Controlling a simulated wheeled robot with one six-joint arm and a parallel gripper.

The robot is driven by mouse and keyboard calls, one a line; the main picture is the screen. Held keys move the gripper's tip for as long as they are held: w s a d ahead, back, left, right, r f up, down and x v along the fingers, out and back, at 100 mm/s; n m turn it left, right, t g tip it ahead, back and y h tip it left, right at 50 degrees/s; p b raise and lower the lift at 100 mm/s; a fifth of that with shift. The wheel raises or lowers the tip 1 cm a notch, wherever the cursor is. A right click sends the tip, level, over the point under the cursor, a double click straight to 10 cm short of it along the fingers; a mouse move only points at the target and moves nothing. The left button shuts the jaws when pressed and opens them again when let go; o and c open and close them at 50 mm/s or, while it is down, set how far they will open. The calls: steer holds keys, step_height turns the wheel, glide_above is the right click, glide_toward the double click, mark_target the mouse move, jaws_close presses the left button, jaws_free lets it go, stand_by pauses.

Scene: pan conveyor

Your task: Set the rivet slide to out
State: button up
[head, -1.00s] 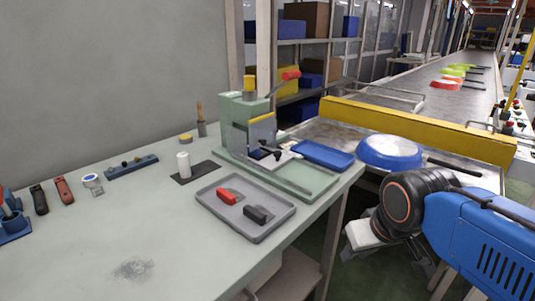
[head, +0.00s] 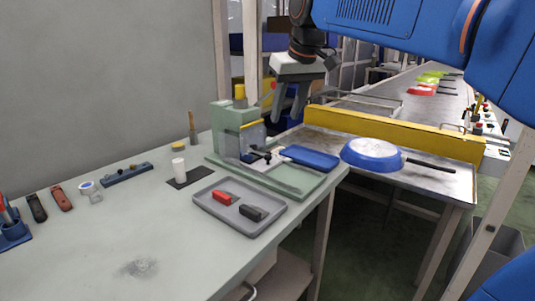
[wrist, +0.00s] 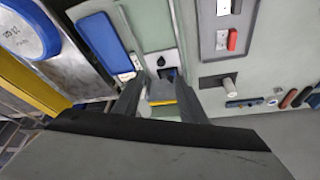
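The green riveting press (head: 228,130) stands on the bench, with a yellow-edged plate on its front. At its foot is the small slide (head: 272,159) with dark knobs, on a pale plate. The wrist view shows the slide's black knob (wrist: 168,73) just beyond my fingertips, against a light plate. Whether the slide is in or out I cannot tell. My gripper (head: 287,115) hangs above the press and points down; its two fingers are apart and empty. They also frame the yellow edge in the wrist view (wrist: 160,98).
A blue tray (head: 310,157) lies right of the slide. A grey tray (head: 226,224) with red and black pieces and a white cylinder (head: 178,167) stand nearer.

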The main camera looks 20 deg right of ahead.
steer(key=w+r, duration=0.1)
glide_toward(269, 156)
steer(key=x, duration=0.8)
steer(key=shift+w+a+r, duration=0.1)
stand_by(0.3)
jaws_close()
